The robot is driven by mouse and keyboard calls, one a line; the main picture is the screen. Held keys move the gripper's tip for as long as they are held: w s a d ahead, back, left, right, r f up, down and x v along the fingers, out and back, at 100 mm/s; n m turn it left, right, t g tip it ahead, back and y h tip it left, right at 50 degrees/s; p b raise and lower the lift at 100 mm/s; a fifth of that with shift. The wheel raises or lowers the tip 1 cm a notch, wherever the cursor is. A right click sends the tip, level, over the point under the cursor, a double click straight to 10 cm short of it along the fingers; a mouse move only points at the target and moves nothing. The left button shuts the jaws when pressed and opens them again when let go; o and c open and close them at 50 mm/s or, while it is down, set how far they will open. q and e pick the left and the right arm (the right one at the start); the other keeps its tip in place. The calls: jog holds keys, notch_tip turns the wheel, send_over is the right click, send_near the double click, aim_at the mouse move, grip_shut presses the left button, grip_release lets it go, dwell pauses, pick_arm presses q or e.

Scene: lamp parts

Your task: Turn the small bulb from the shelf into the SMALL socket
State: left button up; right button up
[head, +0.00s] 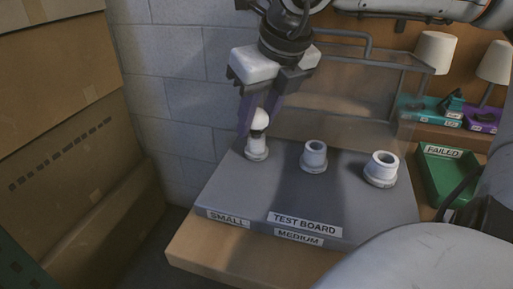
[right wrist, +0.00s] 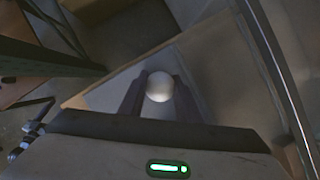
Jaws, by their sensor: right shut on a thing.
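The small bulb has a white globe (head: 260,117) and a dark lower part. It stands about upright at the mouth of the left white socket (head: 257,152), behind the SMALL label (head: 228,218). I cannot tell how deep its base sits in the socket. My right gripper (head: 259,116) points down from above, its purple fingers shut on the bulb. In the right wrist view the bulb's round top (right wrist: 160,86) shows between the fingers. My left gripper is not in view.
The grey test board (head: 300,205) also bears a middle socket (head: 314,157) and a right socket (head: 381,169), both empty. A green FAILED tray (head: 450,175) is at the right. Two lamps (head: 434,52) stand at the back right. Cardboard boxes (head: 65,120) are stacked at the left.

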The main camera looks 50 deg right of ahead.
jog(key=shift+f, duration=0.15)
dwell(0.4)
jog(key=shift+f+b, duration=0.1)
jog(key=shift+b, duration=0.3)
jog(key=o, duration=0.4)
jog(key=c, duration=0.4)
jog(key=shift+s+f+b, duration=0.15)
jog(key=shift+f+b, duration=0.25)
